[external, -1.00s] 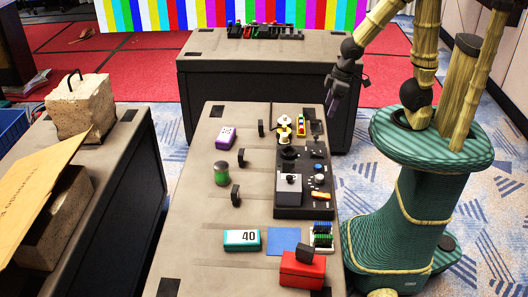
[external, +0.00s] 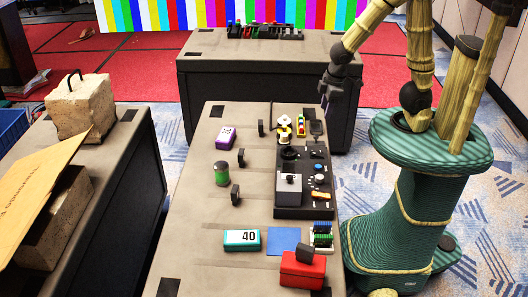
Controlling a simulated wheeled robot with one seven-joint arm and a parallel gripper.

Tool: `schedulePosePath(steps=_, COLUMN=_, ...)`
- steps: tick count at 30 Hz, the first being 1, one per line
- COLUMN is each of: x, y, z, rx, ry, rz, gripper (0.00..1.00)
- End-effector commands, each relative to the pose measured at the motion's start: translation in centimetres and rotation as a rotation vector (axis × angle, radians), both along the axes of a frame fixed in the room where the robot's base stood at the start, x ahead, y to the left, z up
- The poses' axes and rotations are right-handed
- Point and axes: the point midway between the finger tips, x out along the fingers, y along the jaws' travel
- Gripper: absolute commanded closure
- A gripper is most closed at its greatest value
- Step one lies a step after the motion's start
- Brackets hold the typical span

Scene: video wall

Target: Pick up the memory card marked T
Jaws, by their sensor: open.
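My gripper (external: 326,98) hangs above the far right corner of the long table and is small and dark in this view. It is open, with nothing seen in it. A small rack (external: 322,237) with green, blue and white upright pieces stands at the table's near right edge; these may be cards. No letter T is readable anywhere, so I cannot tell which thing is the memory card marked T. My gripper is well away from the rack, toward the far end.
The long table (external: 190,238) holds a black control panel (external: 291,211), a red box (external: 301,271), a teal box marked 40 (external: 242,240), a blue square (external: 283,241), a green jar (external: 222,174) and a purple box (external: 226,138). A second table (external: 215,62) stands behind.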

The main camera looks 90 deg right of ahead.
Motion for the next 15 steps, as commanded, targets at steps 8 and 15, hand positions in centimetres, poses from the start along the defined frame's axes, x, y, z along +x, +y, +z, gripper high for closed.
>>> schedulePosePath(steps=8, x=4.4, y=-5.7, z=-7.3, rx=-0.287, ry=0.3, rz=0.365, gripper=0.55)
schedulePosePath(steps=15, x=9.3, y=-11.7, z=-11.4, rx=-0.603, ry=0.584, rz=0.655, gripper=0.55)
